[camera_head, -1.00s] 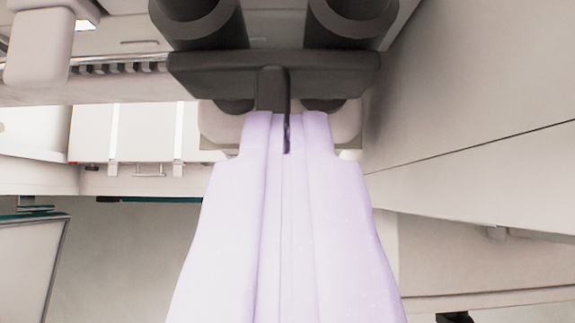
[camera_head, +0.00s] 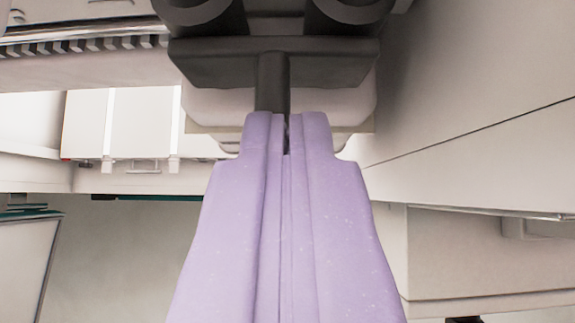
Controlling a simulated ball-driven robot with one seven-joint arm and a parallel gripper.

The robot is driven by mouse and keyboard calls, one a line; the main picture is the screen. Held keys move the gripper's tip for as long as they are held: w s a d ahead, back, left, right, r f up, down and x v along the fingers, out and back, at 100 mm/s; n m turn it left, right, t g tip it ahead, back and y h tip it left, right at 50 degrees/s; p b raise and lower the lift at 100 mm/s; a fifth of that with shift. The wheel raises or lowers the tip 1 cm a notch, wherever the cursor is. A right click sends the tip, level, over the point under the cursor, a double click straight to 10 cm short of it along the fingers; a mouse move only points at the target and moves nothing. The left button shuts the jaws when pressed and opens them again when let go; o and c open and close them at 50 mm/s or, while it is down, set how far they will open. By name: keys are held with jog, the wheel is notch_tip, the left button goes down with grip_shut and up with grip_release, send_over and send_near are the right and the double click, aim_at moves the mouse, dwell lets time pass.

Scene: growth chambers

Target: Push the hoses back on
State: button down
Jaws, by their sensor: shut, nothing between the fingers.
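A dark grey hose coupling (camera_head: 215,62) is at the top middle of the camera view. Two thick round hose ends (camera_head: 205,18) stand side by side on its wide bar. A narrow stem (camera_head: 273,82) runs down from the bar to the fingertips. My gripper (camera_head: 287,122) has pale purple fingers that are shut against each other, with only a thin seam between them. The tips lie at the stem's lower end; I cannot tell whether they touch it. A pale rounded block (camera_head: 220,105) sits behind the stem, and what is behind my fingers is hidden.
A large pale panel wall (camera_head: 480,100) slopes close along the right. A toothed rail (camera_head: 85,45) runs at the upper left. White cabinet fronts (camera_head: 140,130) stand at the left. A framed panel (camera_head: 22,265) is at the lower left.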

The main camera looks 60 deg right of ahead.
jog(key=v, duration=0.7)
jog(key=shift+p, duration=0.45)
jog(key=shift+d+f, duration=0.1)
jog(key=shift+f, duration=0.05)
